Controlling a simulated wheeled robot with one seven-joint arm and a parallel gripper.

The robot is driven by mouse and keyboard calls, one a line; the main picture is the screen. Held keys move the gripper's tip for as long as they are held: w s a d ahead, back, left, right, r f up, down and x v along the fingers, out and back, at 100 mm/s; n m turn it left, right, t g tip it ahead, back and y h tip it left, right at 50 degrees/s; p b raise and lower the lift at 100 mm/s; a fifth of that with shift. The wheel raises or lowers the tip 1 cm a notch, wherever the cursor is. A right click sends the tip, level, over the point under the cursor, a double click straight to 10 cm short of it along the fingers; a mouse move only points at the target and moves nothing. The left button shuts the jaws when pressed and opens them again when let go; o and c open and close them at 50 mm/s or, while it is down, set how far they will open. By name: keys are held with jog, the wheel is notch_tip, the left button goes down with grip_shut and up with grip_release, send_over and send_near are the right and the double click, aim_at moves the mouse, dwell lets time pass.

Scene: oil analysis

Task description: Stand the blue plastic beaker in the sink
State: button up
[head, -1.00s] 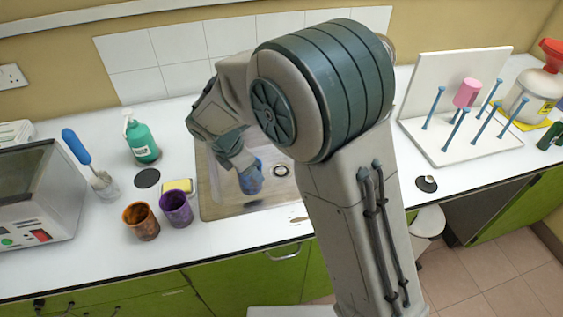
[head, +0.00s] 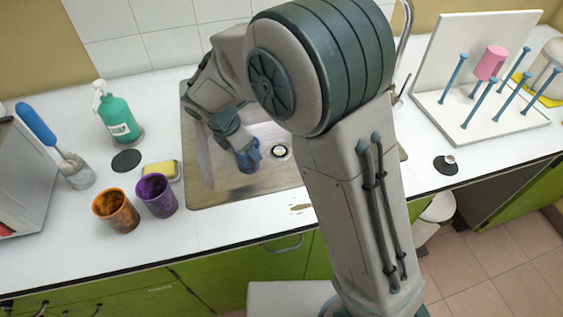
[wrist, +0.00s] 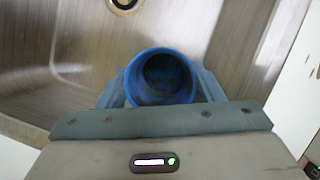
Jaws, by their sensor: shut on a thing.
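The blue plastic beaker (head: 247,158) is inside the sink (head: 200,190), left of the drain. It looks upright, and in the wrist view its open mouth (wrist: 161,78) faces the camera. My gripper (head: 238,143) is shut on the beaker, with a finger on each side of it in the wrist view (wrist: 160,95). Whether the beaker's base touches the sink floor cannot be told. My arm hides the right part of the sink in the head view.
An orange beaker (head: 115,210) and a purple beaker (head: 156,196) stand on the counter left of the sink, near a yellow sponge (head: 161,170), green bottle (head: 118,115) and brush (head: 50,140). A drying rack (head: 480,115) with a pink beaker (head: 490,62) stands right.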

jog(key=shift+f+b, duration=0.6)
jog(key=shift+f, duration=0.65)
notch_tip(320, 180, down, 9)
jog(key=shift+f, duration=0.15)
jog(key=shift+f+b, duration=0.15)
jog(key=shift+b, duration=0.15)
jog(key=o, duration=1.1)
